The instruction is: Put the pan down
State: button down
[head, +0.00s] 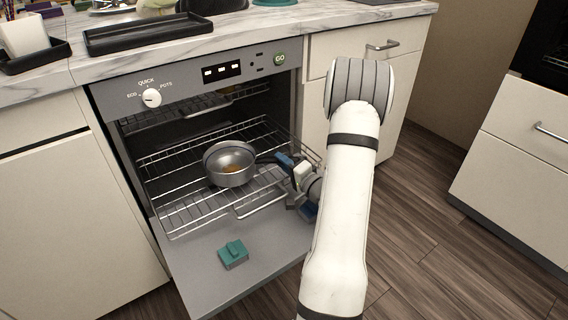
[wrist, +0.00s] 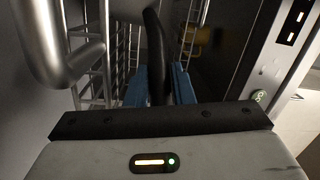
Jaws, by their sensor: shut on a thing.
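The pan (head: 230,172) is a grey metal pan with a brownish patch inside and a dark handle. In the head view it is over the lower wire rack (head: 180,212) of the open dishwasher, roughly upright. I cannot tell whether its base touches the wires. My gripper (head: 284,161), with blue fingers, reaches in from the right and is shut on the pan's handle. In the wrist view the black handle (wrist: 158,62) stands between the two blue fingers (wrist: 158,88).
The dishwasher door (head: 215,285) is folded down, with a teal block-like object (head: 233,256) on it. An upper rack (head: 190,110) sits above. The worktop holds a black tray (head: 150,32). Wooden floor (head: 440,235) lies open at right.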

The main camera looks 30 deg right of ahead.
jog(key=c, duration=1.7)
grip_release()
jog(key=shift+f, duration=0.15)
jog(key=shift+o, duration=0.9)
